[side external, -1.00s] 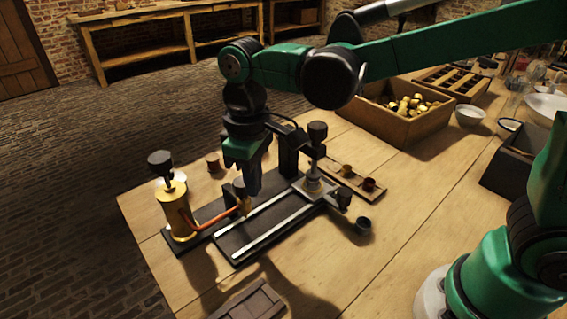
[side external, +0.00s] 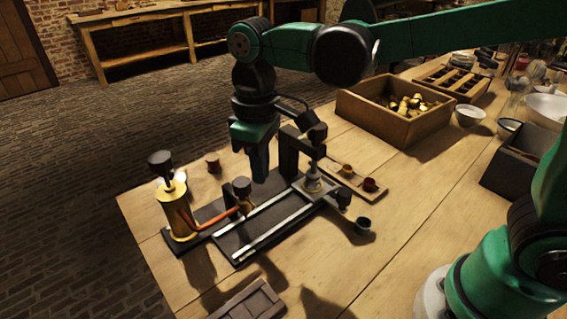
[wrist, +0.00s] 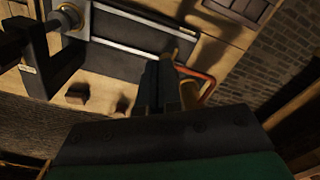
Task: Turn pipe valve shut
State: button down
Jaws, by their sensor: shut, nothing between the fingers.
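The pipe valve, a dark knob (side external: 241,186) on a small brass body (side external: 246,206), stands at the end of a copper-red pipe (side external: 213,220). The pipe runs from a brass cylinder (side external: 178,212) with a black top knob. My gripper (side external: 260,178) is shut and empty, pointing down just right of the valve knob and apart from it. In the wrist view my closed fingers (wrist: 157,82) hide most of the valve area; the red pipe (wrist: 207,88) shows to their right. How far the valve is turned cannot be told.
A dark railed plate (side external: 285,215) lies beside the valve, with a black upright post (side external: 288,155) behind and a knobbed fixture (side external: 315,182) at its right end.

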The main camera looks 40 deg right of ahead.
jog(key=shift+r, duration=2.05)
jog(key=s+d+f+m+t, duration=0.2)
jog(key=d+m+t, duration=0.1)
jog(key=d, duration=0.3)
jog(key=s+d+f+m+t, duration=0.2)
jog(key=d+m+t, duration=0.1)
jog(key=d+t, duration=0.1)
jog(key=shift+s+d+f, duration=0.25)
jog(key=shift+s+d, duration=0.15)
jog(key=shift+d, duration=0.45)
